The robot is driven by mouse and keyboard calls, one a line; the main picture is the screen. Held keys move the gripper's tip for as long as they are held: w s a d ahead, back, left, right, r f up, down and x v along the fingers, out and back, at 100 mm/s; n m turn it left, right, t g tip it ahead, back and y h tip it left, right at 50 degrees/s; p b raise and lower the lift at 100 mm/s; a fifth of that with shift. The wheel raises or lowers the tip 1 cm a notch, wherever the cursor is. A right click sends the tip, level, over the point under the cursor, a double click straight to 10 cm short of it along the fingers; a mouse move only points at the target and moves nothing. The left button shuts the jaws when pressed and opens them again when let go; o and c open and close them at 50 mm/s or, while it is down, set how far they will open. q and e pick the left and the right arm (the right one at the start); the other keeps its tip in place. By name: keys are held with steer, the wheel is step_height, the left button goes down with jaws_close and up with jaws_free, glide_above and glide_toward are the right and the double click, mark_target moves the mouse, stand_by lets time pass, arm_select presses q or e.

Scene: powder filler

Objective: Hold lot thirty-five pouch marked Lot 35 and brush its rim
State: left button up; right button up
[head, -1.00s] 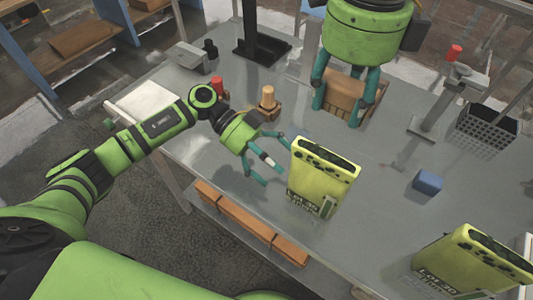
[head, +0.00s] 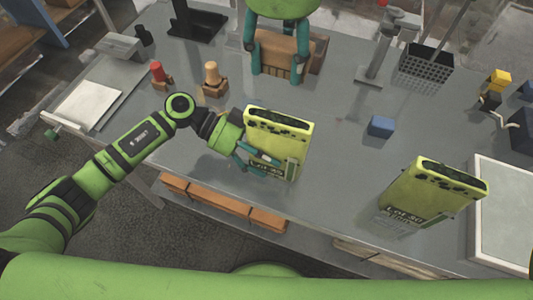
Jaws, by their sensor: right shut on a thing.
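A yellow-green pouch (head: 277,123) stands upright on the grey table in the middle; its dark label, partly hidden by my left fingers, appears to read Lot 35. Its top rim has dark specks. My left gripper (head: 262,164) is at the pouch's lower left front, fingers apart; I cannot tell whether they touch it. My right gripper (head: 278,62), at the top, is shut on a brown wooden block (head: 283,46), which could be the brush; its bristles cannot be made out. A second yellow-green pouch (head: 432,190), whose label seems to read Lot 30, stands at the right.
A small blue block (head: 381,126) lies right of the middle pouch. A wooden peg (head: 212,75) and a red-topped one (head: 157,72) stand behind my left arm. A black basket (head: 425,65) is at the back right. Wooden blocks (head: 222,200) line the front edge.

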arm_select(q)
steer(key=c, duration=0.3)
steer(key=o, duration=0.9)
steer(key=shift+a+r, duration=0.1)
steer(key=shift+a, duration=0.05)
arm_select(e)
steer(key=shift+r, duration=0.15)
arm_select(q)
steer(key=shift+w+a+r+p, duration=0.15)
steer(key=shift+w+a+p, duration=0.05)
steer(key=shift+a+p, duration=0.2)
arm_select(e)
steer(key=shift+r, duration=0.25)
arm_select(q)
steer(key=shift+s+d+f, duration=0.2)
steer(key=shift+d+f, duration=0.05)
steer(key=shift+d, duration=0.25)
arm_select(e)
steer(key=shift+r, duration=0.25)
arm_select(q)
steer(key=c, duration=0.4)
steer(key=shift+o, duration=0.2)
